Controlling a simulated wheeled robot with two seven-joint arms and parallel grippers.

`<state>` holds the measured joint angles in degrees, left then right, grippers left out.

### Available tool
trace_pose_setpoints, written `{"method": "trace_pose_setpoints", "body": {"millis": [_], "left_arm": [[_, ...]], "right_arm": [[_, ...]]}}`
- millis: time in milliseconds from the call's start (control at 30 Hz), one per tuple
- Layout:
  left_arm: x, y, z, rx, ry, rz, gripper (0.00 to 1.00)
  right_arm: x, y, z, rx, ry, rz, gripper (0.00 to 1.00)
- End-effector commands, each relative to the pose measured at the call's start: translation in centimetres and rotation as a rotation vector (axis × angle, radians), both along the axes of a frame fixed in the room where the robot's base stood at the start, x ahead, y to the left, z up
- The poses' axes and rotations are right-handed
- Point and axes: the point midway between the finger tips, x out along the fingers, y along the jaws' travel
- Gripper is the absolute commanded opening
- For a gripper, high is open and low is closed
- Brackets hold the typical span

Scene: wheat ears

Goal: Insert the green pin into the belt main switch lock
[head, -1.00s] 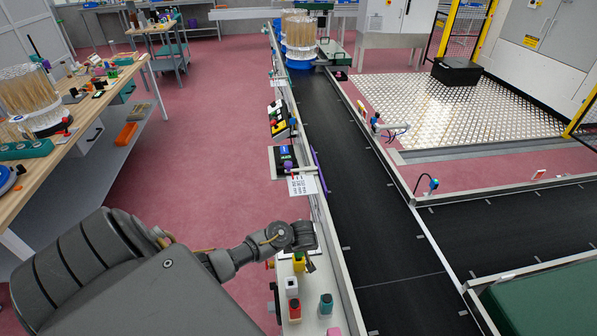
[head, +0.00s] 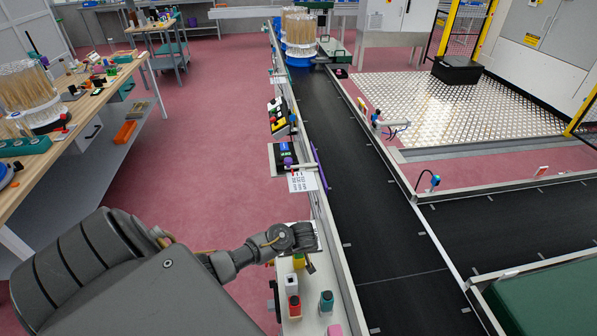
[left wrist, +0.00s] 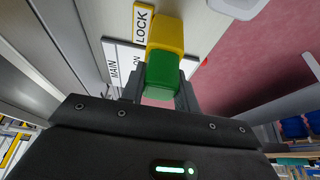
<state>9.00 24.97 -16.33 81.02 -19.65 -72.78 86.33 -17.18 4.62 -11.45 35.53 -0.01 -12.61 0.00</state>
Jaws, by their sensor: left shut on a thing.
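In the left wrist view, my left gripper (left wrist: 162,88) is shut on the green pin (left wrist: 162,72), with one finger on each side of it. The pin's far end meets a yellow lock block (left wrist: 167,34) beside a white label reading LOCK. How deep the pin sits in the block is hidden. A second label (left wrist: 118,64) reads MAIN, partly covered. In the head view, my left gripper (head: 308,262) points down at the ledge beside the yellow block (head: 298,262); the pin cannot be made out there. My right gripper is out of view.
A white-and-black block (head: 291,284), a red block (head: 294,306), a teal block (head: 326,301) and a pink block (head: 334,330) stand on the ledge nearby. The black conveyor belt (head: 370,220) runs to the right. A control panel (head: 284,155) is farther along the rail.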

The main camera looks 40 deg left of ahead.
Motion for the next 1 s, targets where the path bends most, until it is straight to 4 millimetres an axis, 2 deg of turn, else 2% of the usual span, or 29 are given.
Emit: {"method": "trace_pose_setpoints", "body": {"millis": [33, 200, 567, 1000], "left_arm": [[0.0, 0.0, 0.0, 0.000, 0.000, 0.000, 0.34], [0.0, 0.0, 0.0, 0.000, 0.000, 0.000, 0.56], [-0.2, -0.3, 0.6, -0.001, 0.000, 0.000, 0.56], [-2.1, -2.6, 7.9, -0.003, -0.004, 0.001, 0.56]], "right_arm": [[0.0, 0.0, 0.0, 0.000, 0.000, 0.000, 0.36], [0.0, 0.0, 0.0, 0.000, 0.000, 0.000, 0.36], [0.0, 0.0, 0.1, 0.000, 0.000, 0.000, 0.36], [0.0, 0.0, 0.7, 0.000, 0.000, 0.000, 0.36]]}}
